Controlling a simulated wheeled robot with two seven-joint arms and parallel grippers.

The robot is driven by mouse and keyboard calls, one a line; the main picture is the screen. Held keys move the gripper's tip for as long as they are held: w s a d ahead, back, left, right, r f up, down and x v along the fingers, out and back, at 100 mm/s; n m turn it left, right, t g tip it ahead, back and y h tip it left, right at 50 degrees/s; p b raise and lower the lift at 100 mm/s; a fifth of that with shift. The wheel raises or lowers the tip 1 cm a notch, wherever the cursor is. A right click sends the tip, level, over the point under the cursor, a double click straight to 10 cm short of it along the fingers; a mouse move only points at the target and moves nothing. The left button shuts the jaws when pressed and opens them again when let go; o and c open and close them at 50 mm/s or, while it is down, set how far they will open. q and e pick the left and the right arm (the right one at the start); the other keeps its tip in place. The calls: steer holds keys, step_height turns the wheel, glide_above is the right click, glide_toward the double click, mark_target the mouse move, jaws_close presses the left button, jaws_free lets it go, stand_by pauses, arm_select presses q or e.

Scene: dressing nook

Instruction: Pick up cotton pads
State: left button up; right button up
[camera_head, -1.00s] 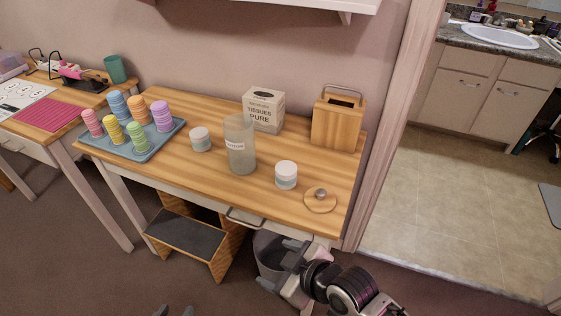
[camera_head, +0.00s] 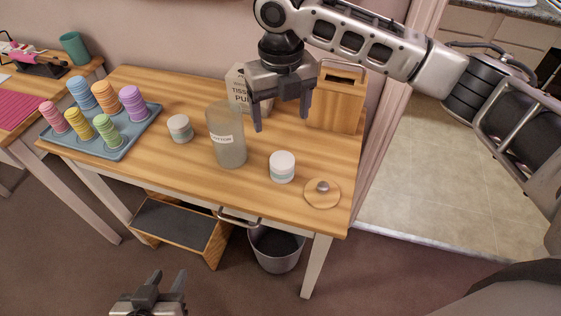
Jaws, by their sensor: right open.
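Two short round white-and-blue stacks, which look like the cotton pads, stand on the wooden table. One stack (camera_head: 180,129) is left of the clear jar (camera_head: 227,145), the other stack (camera_head: 282,167) is right of it. The jar is upright, labelled and lidless; a round wooden lid with a knob (camera_head: 322,193) lies at the right. My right gripper (camera_head: 281,118) is open, pointing down above the table behind the right stack, with nothing between its fingers. My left gripper (camera_head: 167,283) is low in front of the table, open and empty.
A tissue box (camera_head: 240,88), partly hidden by my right gripper, and a wooden caddy (camera_head: 337,103) stand at the back. A blue tray (camera_head: 117,145) of coloured rolls is at the left. A bin (camera_head: 276,250) and step stool (camera_head: 172,228) are below.

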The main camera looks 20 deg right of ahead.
mark_target(282, 159)
step_height(282, 159, down, 14)
steer(key=shift+s+f, duration=0.1)
steer(key=shift+f, duration=0.1)
steer(key=c, duration=1)
